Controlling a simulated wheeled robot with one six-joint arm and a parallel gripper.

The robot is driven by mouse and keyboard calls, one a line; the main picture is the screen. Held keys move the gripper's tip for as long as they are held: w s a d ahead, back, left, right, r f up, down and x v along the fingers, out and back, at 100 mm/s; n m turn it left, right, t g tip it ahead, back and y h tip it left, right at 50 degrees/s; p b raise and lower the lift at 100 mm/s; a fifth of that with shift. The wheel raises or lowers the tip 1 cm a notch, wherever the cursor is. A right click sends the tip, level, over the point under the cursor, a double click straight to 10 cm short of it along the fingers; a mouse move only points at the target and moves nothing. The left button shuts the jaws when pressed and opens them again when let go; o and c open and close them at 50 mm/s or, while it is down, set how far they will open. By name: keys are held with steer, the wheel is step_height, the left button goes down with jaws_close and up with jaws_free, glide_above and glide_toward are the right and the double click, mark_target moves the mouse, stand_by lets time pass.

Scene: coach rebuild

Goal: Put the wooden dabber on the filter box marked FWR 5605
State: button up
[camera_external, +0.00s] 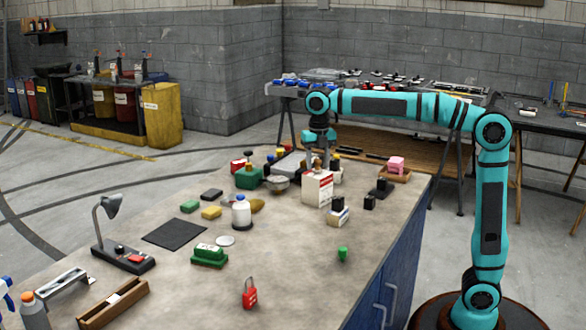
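A white box with red print (318,188) stands upright toward the far right part of the workbench. A smaller white box (338,216) with a dark top stands just in front of it. The lettering on both is too small to read, so I cannot tell which is marked FWR 5605. My gripper (324,164) points down just above and behind the larger white box. Its fingertips are partly hidden and too small to show their opening. I cannot pick out the wooden dabber for certain; a tan object (257,206) lies partly hidden behind a white bottle (241,212).
Small items crowd the bench (290,262) around my gripper: a green container (248,177), a metal bowl (279,183), dark blocks and a pink block (396,164) on a wooden tray. A red padlock (249,294) and green block (342,254) stand nearer. The front right benchtop is mostly clear.

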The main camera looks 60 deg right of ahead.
step_height(320, 180, up, 12)
steer(key=shift+r, duration=0.2)
stand_by(0.5)
steer(key=shift+s, duration=0.1)
steer(key=s+d+f+m+t, duration=0.2)
steer(key=s+m+t, duration=0.3)
steer(key=s+m, duration=0.4)
steer(key=s+d+f+m+t, duration=0.2)
steer(key=s+d+m+t, duration=0.3)
steer(key=s+m, duration=0.4)
steer(key=s+d+f+m+t, duration=0.2)
steer(key=s+d+m+t, duration=0.2)
steer(key=s+m+t, duration=0.3)
steer(key=s+m, duration=0.2)
steer(key=s, duration=0.2)
steer(key=shift+s, duration=0.35)
